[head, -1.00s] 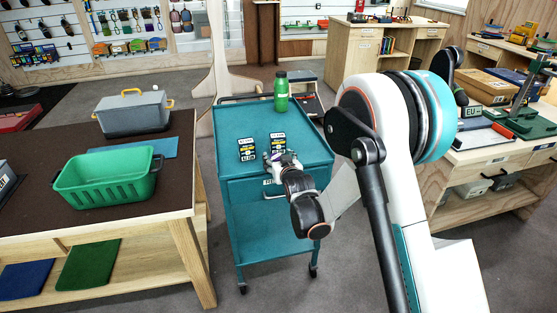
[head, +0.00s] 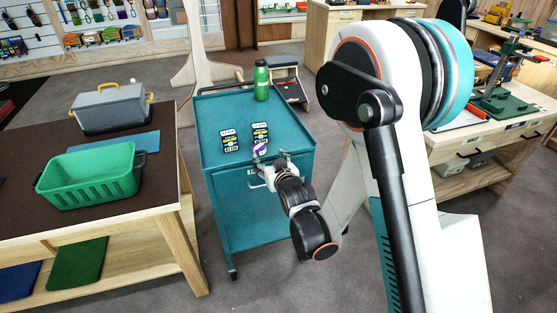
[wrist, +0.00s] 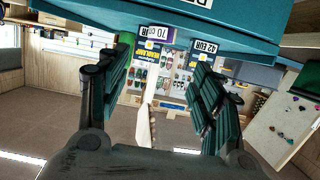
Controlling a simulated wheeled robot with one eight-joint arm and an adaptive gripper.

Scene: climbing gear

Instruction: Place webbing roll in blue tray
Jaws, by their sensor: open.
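A small purple-and-white item (head: 261,148), which looks like the webbing roll, is at the near edge of the teal cart (head: 232,110), in front of the right black package. My gripper (head: 270,163) is open, at the cart's near edge and close to this item. In the wrist view its two fingers (wrist: 155,85) are spread with nothing held between them. A white shape with a purple end (wrist: 150,33) shows past the fingers, seemingly the same item. A flat blue piece (head: 145,143) lies on the left table; I cannot tell whether it is the blue tray.
Two black packages (head: 229,141) and a green bottle (head: 261,80) stand on the cart. The left table holds a green basket (head: 95,180) and a grey lidded box (head: 112,107). Dark blue and green flat pieces lie on its lower shelf. A workbench stands at right.

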